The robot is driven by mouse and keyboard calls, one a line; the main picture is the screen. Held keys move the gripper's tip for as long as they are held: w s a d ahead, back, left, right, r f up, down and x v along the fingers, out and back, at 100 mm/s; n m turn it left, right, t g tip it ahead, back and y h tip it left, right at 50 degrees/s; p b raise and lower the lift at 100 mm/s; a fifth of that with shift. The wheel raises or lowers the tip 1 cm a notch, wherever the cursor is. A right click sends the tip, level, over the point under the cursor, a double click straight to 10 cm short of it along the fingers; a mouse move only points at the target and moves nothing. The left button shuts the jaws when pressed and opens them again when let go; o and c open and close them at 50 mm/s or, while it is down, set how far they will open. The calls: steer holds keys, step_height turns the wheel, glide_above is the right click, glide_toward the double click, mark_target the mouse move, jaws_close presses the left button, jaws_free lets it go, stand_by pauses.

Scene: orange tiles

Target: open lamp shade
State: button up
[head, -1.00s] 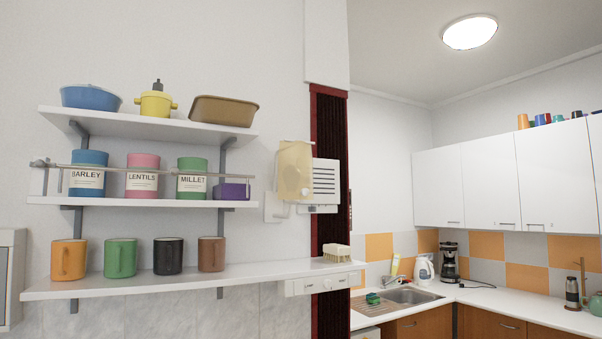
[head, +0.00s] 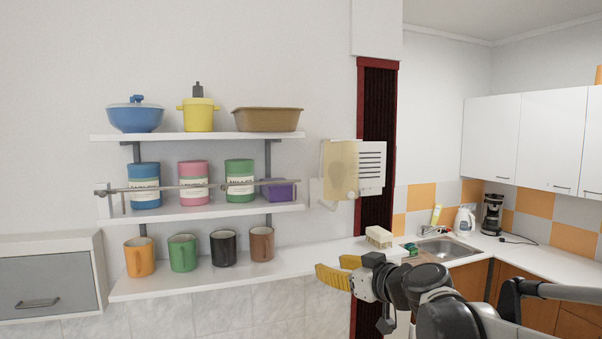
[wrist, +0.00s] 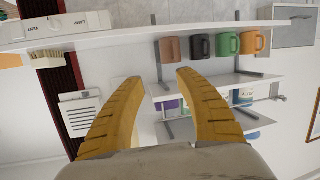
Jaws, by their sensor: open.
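A cream, translucent panel, seemingly the lamp shade (head: 340,168), is on the wall between the shelves and the dark red-framed strip in the head view. It overlaps the left side of a white slatted wall plate. My gripper (head: 336,271) is below the shade near the lowest shelf's right part, with yellow fingers pointing left. In the wrist view, my gripper (wrist: 156,78) has its two fingers spread apart with nothing between them. The wrist picture is upside down; the slatted plate (wrist: 80,110) shows left of the fingers, and I cannot make out the shade there.
Wall shelves (head: 205,210) hold bowls, canisters and mugs, with a rail (head: 150,188) before the middle shelf. A grey-fronted cabinet (head: 45,280) is at lower left.

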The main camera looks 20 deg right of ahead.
mark_target(351, 196)
steer(key=w+d+r+t+h+p, duration=0.1)
steer(key=w+d+r+t+p, duration=0.15)
steer(key=d+r, duration=0.35)
steer(key=w+d+r+t+h+p, duration=0.1)
steer(key=w+d+r+h+p, duration=0.15)
steer(key=d+r, duration=0.35)
steer(key=shift+m+g+y, duration=0.25)
steer(key=shift+m+y, duration=0.1)
steer(key=shift+m, duration=0.05)
steer(key=w, duration=0.3)
steer(key=w+p, duration=0.1)
steer(key=w, duration=0.3)
steer(key=w+p, duration=0.1)
steer(key=w, duration=0.3)
steer(key=shift+a, duration=0.25)
steer(key=shift+c, duration=0.2)
jaws_close()
